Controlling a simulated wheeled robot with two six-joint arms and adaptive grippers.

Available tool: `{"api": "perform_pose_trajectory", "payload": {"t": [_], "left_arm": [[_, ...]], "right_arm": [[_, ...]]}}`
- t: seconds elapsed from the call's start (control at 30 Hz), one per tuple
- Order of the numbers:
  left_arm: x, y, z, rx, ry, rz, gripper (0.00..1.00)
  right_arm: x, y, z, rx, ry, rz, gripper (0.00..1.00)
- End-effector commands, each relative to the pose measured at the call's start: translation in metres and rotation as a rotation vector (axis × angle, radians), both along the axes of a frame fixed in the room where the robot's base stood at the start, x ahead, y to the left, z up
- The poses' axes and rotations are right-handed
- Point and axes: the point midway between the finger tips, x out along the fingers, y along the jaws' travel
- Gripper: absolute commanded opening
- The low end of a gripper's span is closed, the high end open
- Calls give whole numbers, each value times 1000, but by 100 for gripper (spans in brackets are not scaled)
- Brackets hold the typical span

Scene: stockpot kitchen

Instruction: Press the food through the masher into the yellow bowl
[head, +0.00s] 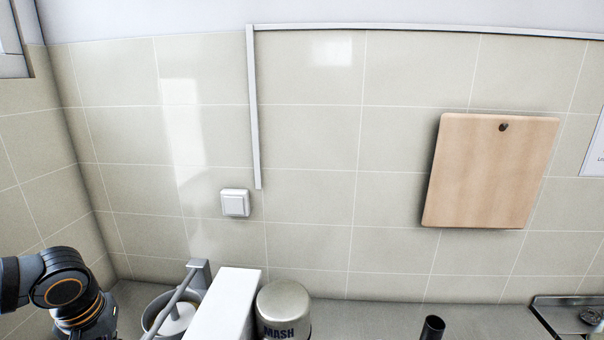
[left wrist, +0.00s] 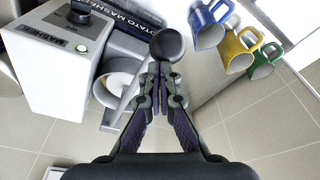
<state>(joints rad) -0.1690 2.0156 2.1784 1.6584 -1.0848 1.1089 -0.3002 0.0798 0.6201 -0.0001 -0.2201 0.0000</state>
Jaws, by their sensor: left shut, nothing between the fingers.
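The masher is a white box (head: 222,308) beside a round grey vessel (head: 152,312) with a white disc inside; a grey lever (head: 178,298) slants over the vessel. In the left wrist view the masher's white box (left wrist: 48,72) carries a MASHER label, a green button and a black knob. My left gripper (left wrist: 160,76) is shut and empty, its tips just below a black ball knob (left wrist: 168,46); I cannot tell whether they touch. Only my left arm shows in the head view. I cannot make out the yellow bowl or food. My right gripper is out of view.
A metal can marked MASH (head: 284,306) stands right of the masher. A dark cylinder (head: 433,328) stands farther right, with bare counter (head: 370,318) between. A wooden board (head: 490,172) hangs on the wall. Blue (left wrist: 207,30), yellow (left wrist: 238,54) and green (left wrist: 262,66) mugs show in the left wrist view.

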Motion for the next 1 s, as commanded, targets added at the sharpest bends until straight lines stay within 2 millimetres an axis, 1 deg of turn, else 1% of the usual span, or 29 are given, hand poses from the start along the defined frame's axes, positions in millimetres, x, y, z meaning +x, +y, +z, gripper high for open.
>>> {"api": "perform_pose_trajectory", "payload": {"t": [0.03, 0.47, 0.57, 0.77, 1.0], "left_arm": [[0, 0, 11, 0, 0, 0, 0], [1, 1, 53, 3, -3, 0, 0], [2, 1, 59, 5, -6, 0, 0], [1, 1, 78, 3, -5, 1, 0], [1, 1, 99, 5, -6, 1, 0]], "right_arm": [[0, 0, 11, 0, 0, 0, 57], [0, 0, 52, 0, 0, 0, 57], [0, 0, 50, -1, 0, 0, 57], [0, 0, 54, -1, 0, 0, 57], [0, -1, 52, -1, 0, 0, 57]]}}
